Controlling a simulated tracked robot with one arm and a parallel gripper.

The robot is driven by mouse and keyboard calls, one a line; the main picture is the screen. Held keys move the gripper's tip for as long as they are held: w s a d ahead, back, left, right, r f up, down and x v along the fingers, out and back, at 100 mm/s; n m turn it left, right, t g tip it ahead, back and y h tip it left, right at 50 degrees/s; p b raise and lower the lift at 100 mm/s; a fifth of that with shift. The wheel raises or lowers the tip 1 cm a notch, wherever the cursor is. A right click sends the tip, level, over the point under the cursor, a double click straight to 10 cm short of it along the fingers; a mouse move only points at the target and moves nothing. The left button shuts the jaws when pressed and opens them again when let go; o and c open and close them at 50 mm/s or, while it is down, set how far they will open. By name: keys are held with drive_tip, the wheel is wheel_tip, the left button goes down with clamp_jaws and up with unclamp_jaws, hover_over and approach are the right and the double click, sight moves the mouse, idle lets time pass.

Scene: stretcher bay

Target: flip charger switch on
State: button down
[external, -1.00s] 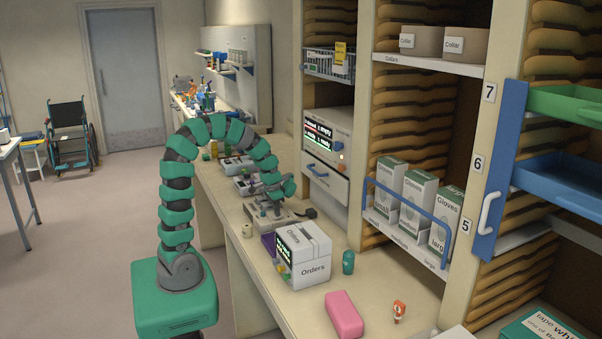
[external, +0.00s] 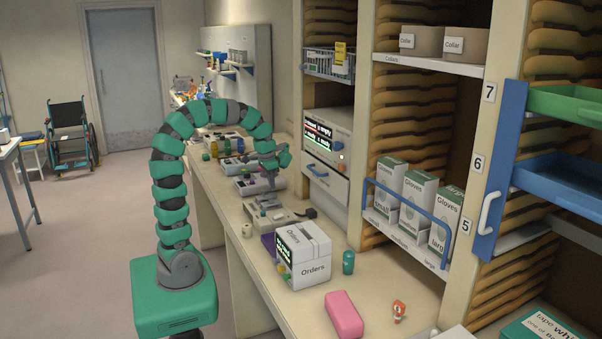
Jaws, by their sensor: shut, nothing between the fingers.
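A low grey-beige unit (external: 284,217) with small parts on top stands on the bench, behind the white Orders box. It may be the charger, but its switch is too small to make out. My gripper is shut and empty. A second grey device (external: 247,187) stands beside and partly behind my gripper.
The white Orders box (external: 311,265), a teal bottle (external: 348,262), a pink block (external: 344,315) and a small orange-and-white item (external: 399,311) stand on the near bench. A cabinet drawer (external: 325,180) and glove boxes (external: 417,195) flank the right. Small bottles stand farther back.

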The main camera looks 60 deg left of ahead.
sight(281, 214)
drive_tip(key=shift+r, duration=0.25)
drive_tip(key=shift+r, duration=0.1)
drive_tip(key=shift+w+r+t+p, duration=0.15)
drive_tip(key=shift+t+p, duration=0.25)
drive_tip(key=shift+p, duration=0.65)
drive_tip(key=shift+d, duration=0.1)
drive_tip(key=x, duration=1.4)
drive_tip(key=shift+p, duration=0.3)
